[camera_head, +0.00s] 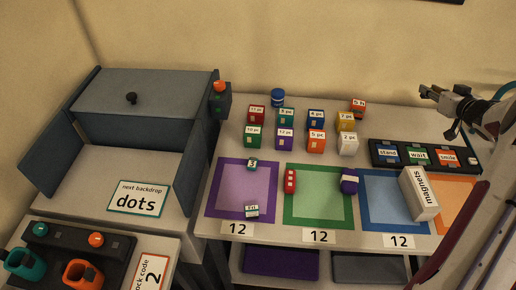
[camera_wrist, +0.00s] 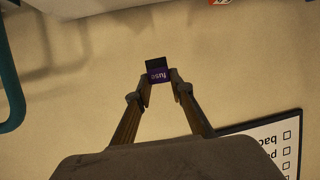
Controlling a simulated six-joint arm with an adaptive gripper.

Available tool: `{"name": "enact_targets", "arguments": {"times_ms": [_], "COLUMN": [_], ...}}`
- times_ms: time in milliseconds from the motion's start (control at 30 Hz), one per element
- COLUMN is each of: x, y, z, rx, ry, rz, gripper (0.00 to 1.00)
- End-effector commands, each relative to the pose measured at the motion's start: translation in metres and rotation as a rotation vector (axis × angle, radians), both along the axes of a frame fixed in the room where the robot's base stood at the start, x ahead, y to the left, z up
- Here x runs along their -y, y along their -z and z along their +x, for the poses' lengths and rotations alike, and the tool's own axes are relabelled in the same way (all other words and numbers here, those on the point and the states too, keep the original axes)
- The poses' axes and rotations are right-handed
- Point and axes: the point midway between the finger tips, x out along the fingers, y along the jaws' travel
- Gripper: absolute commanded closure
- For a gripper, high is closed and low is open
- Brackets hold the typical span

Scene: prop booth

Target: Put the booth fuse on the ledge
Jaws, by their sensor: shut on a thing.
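The fuse is in front of the plain tan wall. In the head view my gripper (camera_head: 426,92) is at the upper right, above the back right of the table, pointing left. The fuse is too small to make out there. I cannot tell which surface is the ledge; a pale surface edge (camera_wrist: 90,8) shows at the top of the wrist view.
Below my gripper are a black tray (camera_head: 374,159) of labelled blocks and a white magnets box (camera_head: 418,193). Several small labelled boxes (camera_head: 316,142) stand mid-table. A grey cabinet (camera_head: 145,95) is at left. A checklist board (camera_wrist: 270,140) shows at lower right in the wrist view.

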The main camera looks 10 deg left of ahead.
Motion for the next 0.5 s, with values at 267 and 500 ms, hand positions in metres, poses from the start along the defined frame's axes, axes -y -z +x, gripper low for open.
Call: {"name": "enact_targets", "arguments": {"times_ms": [267, 500], "x": [-0.008, -0.053], "y": [-0.042, -0.05], "z": [0.004, 0.026], "rx": [0.0, 0.0], "ry": [-0.008, -0.04], "rz": [0.0, -0.001], "gripper": [0.9, 0.9]}}
